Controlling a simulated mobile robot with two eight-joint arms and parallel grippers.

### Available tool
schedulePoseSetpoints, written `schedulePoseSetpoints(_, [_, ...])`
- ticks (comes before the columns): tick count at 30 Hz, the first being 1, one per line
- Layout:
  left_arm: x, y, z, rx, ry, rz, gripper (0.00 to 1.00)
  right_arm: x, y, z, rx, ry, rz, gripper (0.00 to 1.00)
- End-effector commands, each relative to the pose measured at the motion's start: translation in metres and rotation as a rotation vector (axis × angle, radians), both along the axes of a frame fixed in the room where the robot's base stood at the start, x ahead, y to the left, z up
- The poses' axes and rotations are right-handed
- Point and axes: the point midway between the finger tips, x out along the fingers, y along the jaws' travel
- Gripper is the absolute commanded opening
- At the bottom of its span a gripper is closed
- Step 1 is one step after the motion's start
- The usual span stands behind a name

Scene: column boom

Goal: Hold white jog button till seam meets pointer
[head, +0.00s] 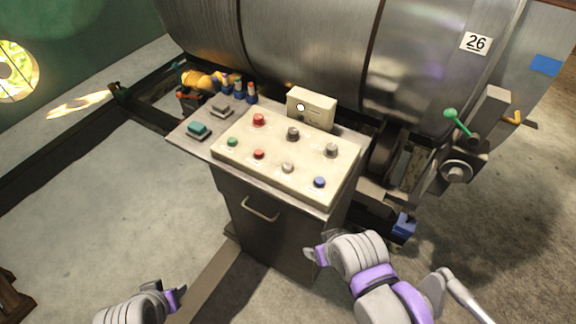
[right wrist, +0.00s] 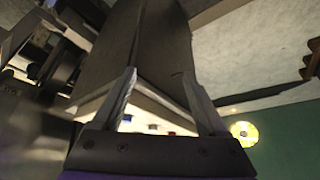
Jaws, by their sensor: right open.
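The white jog button (head: 287,168) appears to be the pale round one in the front row of the cream control panel (head: 240,168), between a red and a blue button. The large metal drum (head: 310,40) lies behind the panel, with dark lines around it; I cannot tell which is the seam. A yellow pointer-like piece (head: 514,118) stands out at the drum's right end. My right gripper (head: 318,252) is open and empty, below and in front of the panel; it also shows in the right wrist view (right wrist: 158,80). My left gripper (head: 178,294) is low at the bottom left, away from the panel.
The panel sits on a grey cabinet (head: 265,225) with a handle. Red, green and blue buttons and grey knobs surround the white one. A small cream box (head: 312,108) stands behind. A green-knobbed lever (head: 450,114) is at the right. The floor left of the cabinet is clear.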

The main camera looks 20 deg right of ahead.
Motion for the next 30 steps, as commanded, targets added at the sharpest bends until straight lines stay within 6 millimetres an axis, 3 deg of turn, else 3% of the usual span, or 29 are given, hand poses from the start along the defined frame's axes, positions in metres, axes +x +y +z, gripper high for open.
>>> schedulePoseSetpoints(8, [0.0,0.0,0.0,0.0,0.0,0.0,0.5,0.0,0.0,0.0,0.0,0.0,0.0,0.76])
schedulePoseSetpoints(11, [0.0,0.0,0.0,0.0,0.0,0.0,0.5,0.0,0.0,0.0,0.0,0.0,0.0,0.61])
schedulePoseSetpoints(21, [0.0,0.0,0.0,0.0,0.0,0.0,0.5,0.0,0.0,0.0,0.0,0.0,0.0,0.0])
schedulePoseSetpoints(30, [0.0,0.0,0.0,0.0,0.0,0.0,0.5,0.0,0.0,0.0,0.0,0.0,0.0,0.0])
